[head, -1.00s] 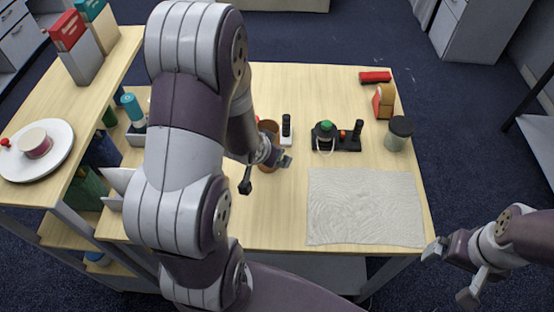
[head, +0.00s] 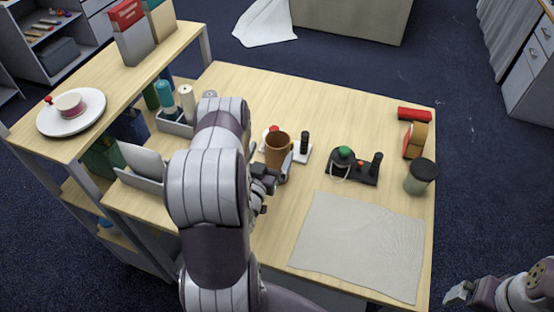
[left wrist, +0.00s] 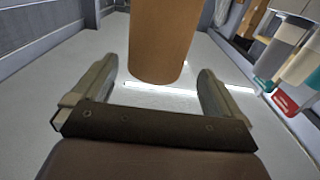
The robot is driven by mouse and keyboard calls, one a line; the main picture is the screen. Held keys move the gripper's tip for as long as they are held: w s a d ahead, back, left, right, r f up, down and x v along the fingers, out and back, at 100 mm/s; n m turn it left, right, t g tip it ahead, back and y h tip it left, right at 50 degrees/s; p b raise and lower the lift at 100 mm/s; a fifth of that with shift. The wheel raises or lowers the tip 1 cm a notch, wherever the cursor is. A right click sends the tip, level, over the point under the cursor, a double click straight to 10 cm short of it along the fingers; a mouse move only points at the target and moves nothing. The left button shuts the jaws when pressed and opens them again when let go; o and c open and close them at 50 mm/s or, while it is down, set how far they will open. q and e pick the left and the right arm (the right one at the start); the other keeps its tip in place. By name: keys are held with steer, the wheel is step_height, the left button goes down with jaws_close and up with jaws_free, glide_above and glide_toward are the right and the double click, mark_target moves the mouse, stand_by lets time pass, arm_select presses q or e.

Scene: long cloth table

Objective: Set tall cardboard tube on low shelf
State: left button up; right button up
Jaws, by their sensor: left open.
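The tall cardboard tube (head: 279,148) is a brown upright cylinder with an open top, standing near the middle of the table in the head view. In the left wrist view the tube (left wrist: 163,40) stands just ahead of and between the fingertips. My left gripper (head: 271,165) is open, its fingers spread to either side of the tube with gaps showing. The tube's lower part is hidden by my gripper in the head view. The low shelf (head: 118,240) is a wooden board under the shelf unit's top at left. My right gripper (head: 460,293) is partly cut off at the lower right.
A white stand with a black post (head: 305,145) is close behind the tube. A black tool holder (head: 360,178), a dark-lidded jar (head: 420,177) and a grey cloth (head: 360,245) lie to the right. A grey caddy (head: 177,122) and a tilted white panel (head: 143,160) are at left.

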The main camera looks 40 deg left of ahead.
mark_target(281, 133)
arm_select(q)
steer(key=x, duration=0.1)
steer(key=p+x, duration=0.1)
steer(key=x, duration=0.2)
steer(key=shift+w+d+r+p, duration=0.35)
steer(key=shift+p, duration=0.05)
steer(key=shift+w+a+f, duration=0.2)
steer(key=shift+w+a, duration=0.05)
steer(key=shift+a, duration=0.15)
steer(key=shift+d, duration=0.15)
steer(key=c, duration=1.3)
steer(key=shift+r, duration=0.1)
steer(key=shift+c, duration=0.5)
